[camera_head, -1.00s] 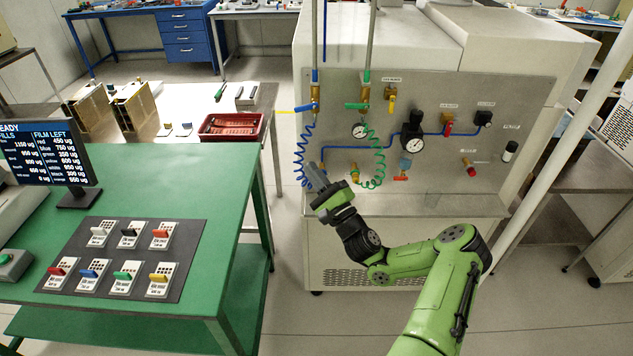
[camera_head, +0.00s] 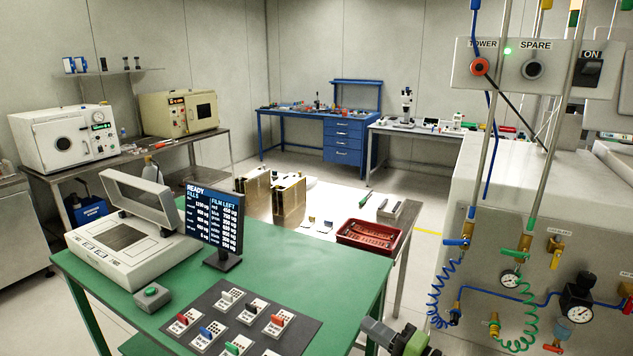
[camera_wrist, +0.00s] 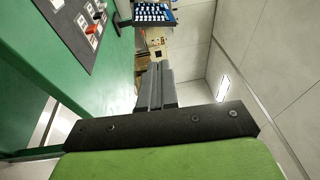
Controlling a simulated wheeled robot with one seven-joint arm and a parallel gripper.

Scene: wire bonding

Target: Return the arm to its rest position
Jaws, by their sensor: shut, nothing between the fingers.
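My gripper (camera_head: 370,325) shows at the bottom edge of the head view, to the right of the green table (camera_head: 345,270). Its grey fingers point up and to the left. Only the end of my green arm is in the frame; the rest is below it. In the wrist view my gripper (camera_wrist: 158,68) has its two fingers pressed together with nothing between them. The fingers appear clear of the table, whose green side fills the left of that view.
The machine panel with gauges (camera_head: 578,305), valves and coiled hoses stands close right of my gripper. The green table carries a monitor (camera_head: 213,222), a white device (camera_head: 125,240) and a mat of coloured switches. A red tray (camera_head: 366,237) lies behind it.

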